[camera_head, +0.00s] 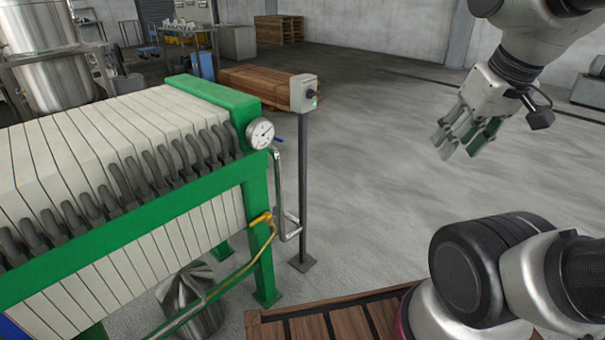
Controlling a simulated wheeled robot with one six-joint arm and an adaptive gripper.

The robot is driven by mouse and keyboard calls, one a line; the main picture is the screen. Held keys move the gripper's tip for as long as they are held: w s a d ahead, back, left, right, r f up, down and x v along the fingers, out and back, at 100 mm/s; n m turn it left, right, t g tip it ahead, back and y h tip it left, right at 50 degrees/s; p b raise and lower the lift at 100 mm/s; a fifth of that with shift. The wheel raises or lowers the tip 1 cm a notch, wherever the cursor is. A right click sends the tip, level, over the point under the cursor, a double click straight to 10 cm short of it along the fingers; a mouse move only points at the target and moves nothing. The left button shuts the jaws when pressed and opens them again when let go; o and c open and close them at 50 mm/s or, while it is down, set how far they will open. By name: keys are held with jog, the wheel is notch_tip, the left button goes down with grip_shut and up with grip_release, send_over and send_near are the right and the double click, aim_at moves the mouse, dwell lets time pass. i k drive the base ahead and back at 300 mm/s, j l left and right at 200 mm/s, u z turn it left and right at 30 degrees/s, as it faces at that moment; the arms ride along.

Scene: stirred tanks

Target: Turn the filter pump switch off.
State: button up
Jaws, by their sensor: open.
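The pump switch box (304,93) is a small light grey box on top of a thin dark post. It has a black rotary knob (310,93) on its face and a small green light that glows below the knob. The knob's exact angle is too small to tell. The post stands just right of the green end of the filter press (130,170). My gripper (473,138) is at the upper right, in the air, well to the right of the switch box and apart from it. Its fingers are open and empty, pointing down and left.
A round pressure gauge (260,133) and a yellow-handled valve (260,218) with a bent pipe sit on the press near the post. A stack of brown boards (255,85) lies behind the switch. Open floor (390,140) lies between my gripper and the post.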

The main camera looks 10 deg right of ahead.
aim_at(311, 93)
jog(key=i+j, duration=0.2)
jog(key=j, duration=0.2)
jog(key=i+j, duration=0.25)
jog(key=j, duration=0.15)
jog(key=i+j+z, duration=0.1)
jog(key=j, duration=0.3)
jog(key=i, duration=0.1)
